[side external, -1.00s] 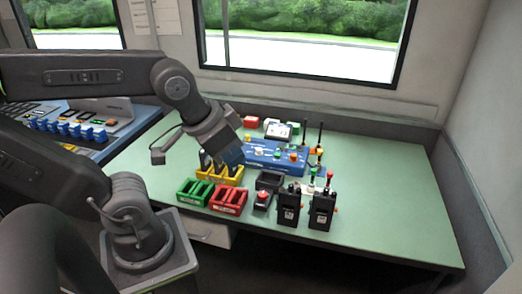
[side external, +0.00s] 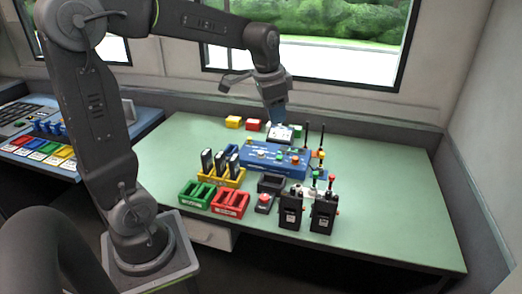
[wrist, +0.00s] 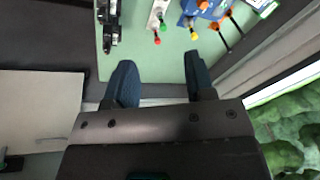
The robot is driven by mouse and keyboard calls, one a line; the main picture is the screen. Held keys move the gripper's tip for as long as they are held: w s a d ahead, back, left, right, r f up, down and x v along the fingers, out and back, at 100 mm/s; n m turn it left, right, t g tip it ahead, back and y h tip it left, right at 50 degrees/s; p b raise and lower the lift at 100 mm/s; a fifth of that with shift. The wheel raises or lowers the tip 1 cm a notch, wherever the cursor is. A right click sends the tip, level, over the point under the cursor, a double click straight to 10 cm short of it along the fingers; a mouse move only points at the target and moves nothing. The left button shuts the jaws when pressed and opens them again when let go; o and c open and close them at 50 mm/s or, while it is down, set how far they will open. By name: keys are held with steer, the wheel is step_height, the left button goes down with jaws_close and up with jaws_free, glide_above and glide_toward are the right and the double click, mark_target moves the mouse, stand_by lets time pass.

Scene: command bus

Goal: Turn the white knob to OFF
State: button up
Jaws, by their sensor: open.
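The white knob (side external: 261,154) sits on the left part of the blue control panel (side external: 270,167) on the green table. It is small in the side view, and I cannot read its setting. My gripper (side external: 278,122) is raised behind the panel, above the back of the table, and apart from the knob. In the wrist view my gripper (wrist: 160,75) shows two blue fingers spread apart with nothing between them. A corner of the blue panel (wrist: 214,14) shows at the top there; the white knob is not visible in that view.
A yellow crate (side external: 232,181) with upright black devices stands left of the panel. Green (side external: 196,192) and red (side external: 230,203) crates and two black radios (side external: 291,212) are in front. A white-faced device (side external: 279,137) lies behind the panel. The table's right side is clear.

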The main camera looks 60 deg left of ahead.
steer(key=w+a+f+m+g, duration=0.1)
steer(key=w+a+f, duration=0.2)
steer(key=a, duration=0.3)
steer(key=w+a+f+m+g, duration=0.1)
steer(key=w+a+f, duration=0.2)
steer(key=a, duration=0.3)
steer(key=m+h, duration=0.1)
glide_above(261, 151)
step_height(261, 151, down, 6)
steer(key=shift+g, duration=0.3)
step_height(261, 151, down, 14)
steer(key=shift+d+r, duration=0.15)
steer(key=shift+c, duration=0.4)
jaws_close()
